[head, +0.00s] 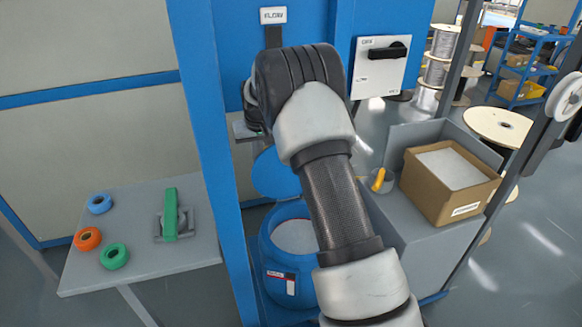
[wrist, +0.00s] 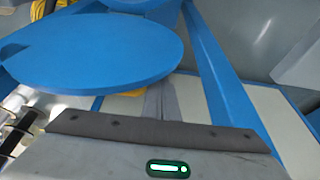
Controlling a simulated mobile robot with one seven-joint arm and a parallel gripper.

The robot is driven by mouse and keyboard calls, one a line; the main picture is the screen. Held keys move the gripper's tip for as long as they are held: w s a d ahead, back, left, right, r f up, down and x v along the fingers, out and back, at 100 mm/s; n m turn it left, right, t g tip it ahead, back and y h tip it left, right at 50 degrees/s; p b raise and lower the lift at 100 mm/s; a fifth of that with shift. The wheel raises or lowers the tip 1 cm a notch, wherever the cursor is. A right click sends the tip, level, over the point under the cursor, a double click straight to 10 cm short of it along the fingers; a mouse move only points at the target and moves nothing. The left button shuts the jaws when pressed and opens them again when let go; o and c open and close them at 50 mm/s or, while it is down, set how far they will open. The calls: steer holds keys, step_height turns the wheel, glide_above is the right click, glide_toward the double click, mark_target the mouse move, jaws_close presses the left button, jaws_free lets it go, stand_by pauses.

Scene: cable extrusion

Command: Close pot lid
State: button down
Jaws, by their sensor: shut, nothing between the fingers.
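The blue pot (head: 290,285) stands on the floor inside the blue frame, with pale contents showing in its mouth. Its round blue lid (head: 276,174) is raised and tilted up at the back of the rim, so the pot is open. The lid also shows as a large blue disc in the wrist view (wrist: 95,50). My gripper (wrist: 160,130) is shut and empty, its grey housing with a green light at the bottom of the wrist view. In the head view my gripper (head: 246,130) is mostly hidden behind my arm, above the lid. I cannot tell whether it touches the lid.
A blue post (head: 215,150) stands left of the pot. A grey table (head: 140,240) with tape rolls is at left. A grey cabinet (head: 425,240) with a cardboard box (head: 445,185) and a yellow-handled thing (head: 378,180) is at right. A switch panel (head: 378,68) hangs behind.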

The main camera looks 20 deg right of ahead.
mark_target(260, 162)
steer(key=shift+f, duration=0.8)
steer(key=shift+s+b, duration=0.75)
steer(key=shift+s, duration=0.95)
steer(key=shift+s+f, duration=0.2)
steer(key=shift+s, duration=0.65)
steer(key=shift+s+f, duration=0.2)
steer(key=shift+s, duration=0.65)
steer(key=s+f, duration=1.1)
steer(key=f, duration=0.2)
steer(key=shift+s, duration=0.2)
